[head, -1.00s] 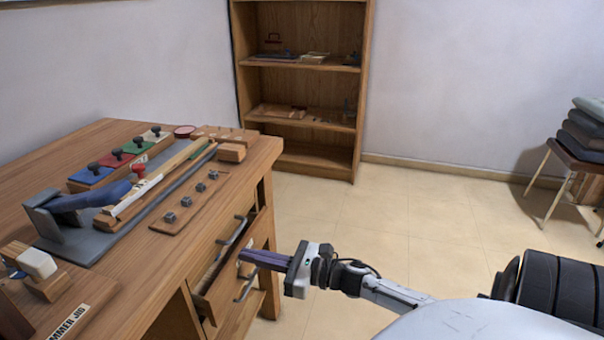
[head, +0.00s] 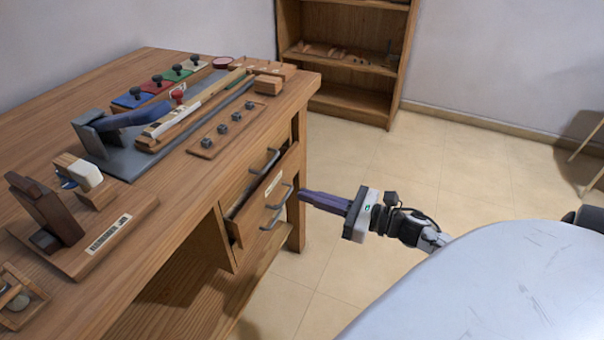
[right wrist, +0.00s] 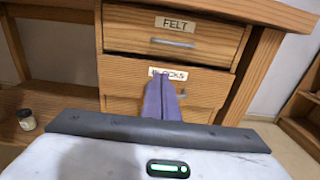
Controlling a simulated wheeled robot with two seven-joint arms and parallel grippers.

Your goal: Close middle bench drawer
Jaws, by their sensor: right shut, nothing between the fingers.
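The wooden bench (head: 180,225) has a stack of drawers at its right end. The middle drawer (head: 240,234), labelled BLOCKS, stands partly pulled out, with a dark gap behind its front in the head view. Its front (right wrist: 125,79) faces the right wrist camera, below the flush-looking FELT drawer (right wrist: 200,48). My right gripper (head: 302,196) is shut and empty, its purple fingers together and pointing at the drawer front. My left gripper is not in view.
The bench top holds a wooden jig (head: 80,235), a blue-handled tool (head: 135,118) and several coloured blocks with knobs. A bookcase (head: 345,97) stands against the back wall. A small jar (right wrist: 26,119) sits on the lower shelf.

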